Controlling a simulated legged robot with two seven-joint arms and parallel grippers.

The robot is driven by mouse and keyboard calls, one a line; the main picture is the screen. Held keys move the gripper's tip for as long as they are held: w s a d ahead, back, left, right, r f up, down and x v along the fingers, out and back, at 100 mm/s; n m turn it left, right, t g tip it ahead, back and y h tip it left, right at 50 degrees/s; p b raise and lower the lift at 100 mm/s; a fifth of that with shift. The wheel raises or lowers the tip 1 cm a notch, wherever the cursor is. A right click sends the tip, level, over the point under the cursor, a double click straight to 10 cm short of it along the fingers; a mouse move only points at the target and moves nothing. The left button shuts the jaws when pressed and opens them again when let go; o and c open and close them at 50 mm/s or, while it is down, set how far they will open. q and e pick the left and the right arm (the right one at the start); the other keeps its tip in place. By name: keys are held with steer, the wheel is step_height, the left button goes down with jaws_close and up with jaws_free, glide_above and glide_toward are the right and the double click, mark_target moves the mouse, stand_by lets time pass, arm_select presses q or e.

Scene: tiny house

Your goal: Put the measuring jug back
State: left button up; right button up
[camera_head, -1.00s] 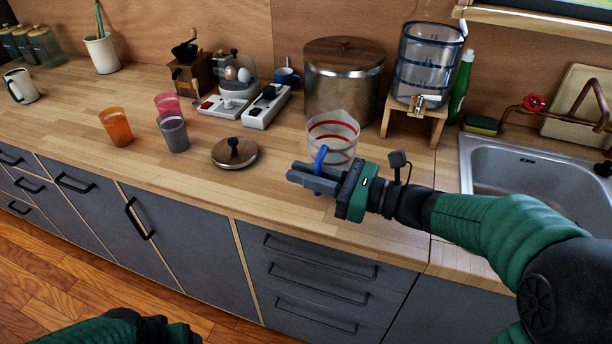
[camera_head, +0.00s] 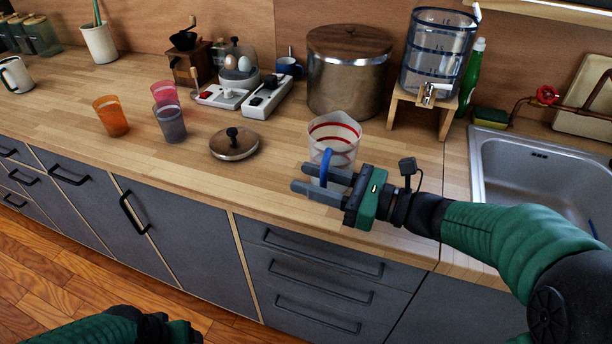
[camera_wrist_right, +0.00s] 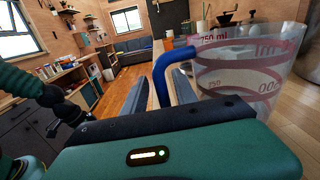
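The measuring jug (camera_head: 333,132) is clear with red bands and a blue handle. It stands upright on the wooden counter, near the front edge. My right gripper (camera_head: 312,179) is at the jug's near side, its two fingers spread apart on either side of the handle. In the right wrist view the blue handle (camera_wrist_right: 160,75) rises between the fingers, with the jug body (camera_wrist_right: 240,70) to the right. I see a gap around the handle. Part of my left arm shows at the lower left of the head view; its fingers cannot be made out.
A round wooden lid (camera_head: 234,143) lies left of the jug. A large metal pot (camera_head: 347,75) stands behind it, and a water dispenser (camera_head: 437,55) on a wooden stand is behind right. The sink (camera_head: 545,180) is at right. Orange (camera_head: 111,117) and grey (camera_head: 170,123) cups stand further left.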

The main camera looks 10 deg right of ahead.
steer(key=p+v, duration=0.1)
steer(key=v, duration=1)
steer(key=shift+d, duration=0.1)
